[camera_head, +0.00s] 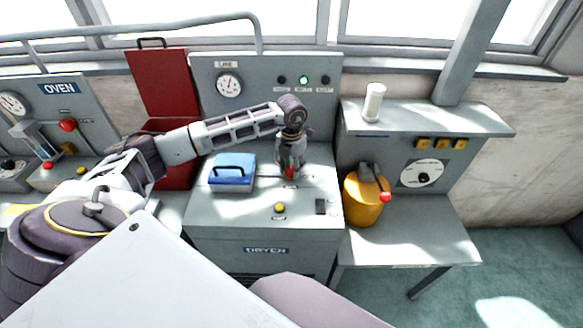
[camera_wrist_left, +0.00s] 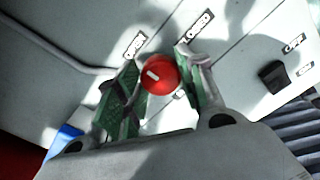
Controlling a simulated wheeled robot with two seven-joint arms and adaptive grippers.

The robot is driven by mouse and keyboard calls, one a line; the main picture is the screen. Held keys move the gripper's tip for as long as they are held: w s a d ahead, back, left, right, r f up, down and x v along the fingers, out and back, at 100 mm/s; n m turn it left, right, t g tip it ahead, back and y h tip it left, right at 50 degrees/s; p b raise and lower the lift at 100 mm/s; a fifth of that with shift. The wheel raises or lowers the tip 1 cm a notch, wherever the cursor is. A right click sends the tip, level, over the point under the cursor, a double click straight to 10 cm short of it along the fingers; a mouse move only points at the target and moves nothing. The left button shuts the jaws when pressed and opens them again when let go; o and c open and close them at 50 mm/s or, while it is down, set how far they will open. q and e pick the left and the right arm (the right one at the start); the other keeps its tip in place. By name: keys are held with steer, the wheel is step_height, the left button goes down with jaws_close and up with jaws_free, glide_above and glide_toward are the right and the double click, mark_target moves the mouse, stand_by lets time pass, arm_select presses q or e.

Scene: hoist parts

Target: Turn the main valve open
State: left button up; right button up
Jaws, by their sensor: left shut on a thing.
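The main valve's red round knob (camera_wrist_left: 160,75) sits on the grey top of the dryer cabinet, with a short white mark on its face. An OPEN label (camera_wrist_left: 134,44) and a CLOSED label (camera_wrist_left: 196,33) are printed beyond it, to the left and right in the left wrist view. The white mark does not clearly line up with either label. My left gripper (camera_wrist_left: 158,93) has its green-padded fingers on both sides of the knob and is shut on it. In the head view the left gripper (camera_head: 290,166) points down over the red knob (camera_head: 290,174). My right gripper is out of view.
A blue box (camera_head: 232,181) with a black handle stands left of the knob. A yellow push button (camera_head: 280,208) and a black switch (camera_head: 320,206) are nearer on the dryer top. An orange canister (camera_head: 363,203) stands to the right, close to the cabinet.

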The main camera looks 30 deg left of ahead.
mark_target(291, 169)
arm_select(q)
steer(key=o, duration=1)
steer(key=shift+r, duration=0.2)
step_height(291, 169, up, 12)
steer(key=shift+f, duration=0.15)
steer(key=shift+f, duration=0.1)
stand_by(0.8)
